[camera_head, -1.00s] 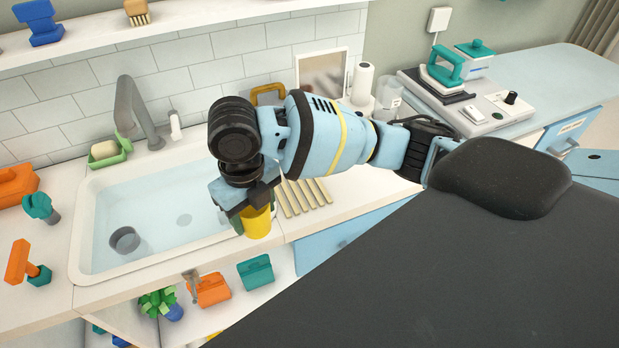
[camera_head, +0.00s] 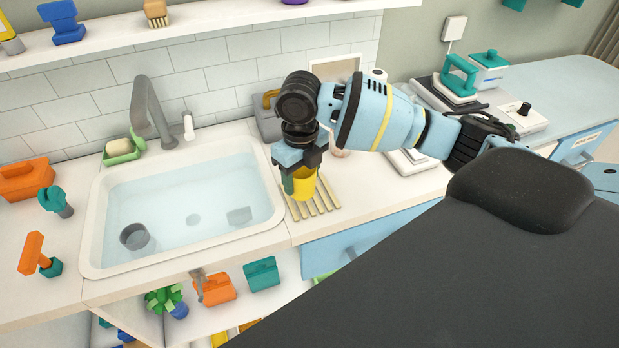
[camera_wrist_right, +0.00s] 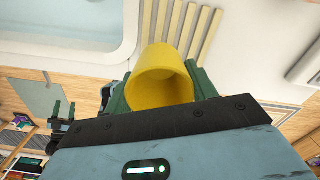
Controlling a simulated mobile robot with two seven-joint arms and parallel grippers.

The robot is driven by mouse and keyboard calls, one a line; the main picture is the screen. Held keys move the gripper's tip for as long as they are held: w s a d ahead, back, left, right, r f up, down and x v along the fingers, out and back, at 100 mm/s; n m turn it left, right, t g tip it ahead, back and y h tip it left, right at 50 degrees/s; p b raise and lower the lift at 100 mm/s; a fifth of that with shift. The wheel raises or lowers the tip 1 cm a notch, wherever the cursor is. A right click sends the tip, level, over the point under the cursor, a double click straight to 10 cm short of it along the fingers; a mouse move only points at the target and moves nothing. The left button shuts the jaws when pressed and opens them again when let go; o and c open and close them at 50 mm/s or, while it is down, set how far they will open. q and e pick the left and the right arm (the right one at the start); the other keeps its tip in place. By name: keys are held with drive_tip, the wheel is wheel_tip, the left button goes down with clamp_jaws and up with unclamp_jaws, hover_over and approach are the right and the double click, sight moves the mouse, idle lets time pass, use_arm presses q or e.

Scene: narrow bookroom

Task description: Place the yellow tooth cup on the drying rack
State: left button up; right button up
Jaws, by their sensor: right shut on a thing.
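The yellow tooth cup (camera_head: 305,183) is between the fingers of my right gripper (camera_head: 301,180), which is shut on it. In the right wrist view the cup (camera_wrist_right: 160,82) shows its open mouth between the two green fingers (camera_wrist_right: 160,95). The drying rack (camera_head: 322,206) is a set of pale slats on the counter right of the sink. The cup appears over the left part of the rack in the head view; I cannot tell whether it touches the slats. In the wrist view the slats (camera_wrist_right: 205,32) show beyond the cup.
A grey object with a yellow handle (camera_head: 268,122) is behind my gripper. An iron (camera_head: 456,78) stands far right.

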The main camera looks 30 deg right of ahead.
sight(309, 175)
drive_tip(key=shift+w+d, duration=0.25)
drive_tip(key=shift+d, duration=0.25)
drive_tip(key=shift+w+d, duration=0.2)
drive_tip(key=shift+d, duration=0.25)
drive_tip(key=f, duration=0.1)
drive_tip(key=d+f, duration=0.1)
drive_tip(key=f, duration=0.1)
drive_tip(key=shift+w+f, duration=0.15)
drive_tip(key=shift+f, duration=0.1)
drive_tip(key=shift+a+f, duration=0.1)
drive_tip(key=shift+f, duration=0.2)
drive_tip(key=o, duration=1)
drive_tip(key=shift+r, duration=0.1)
wheel_tip(309, 175, up, 12)
drive_tip(key=shift+r, duration=0.1)
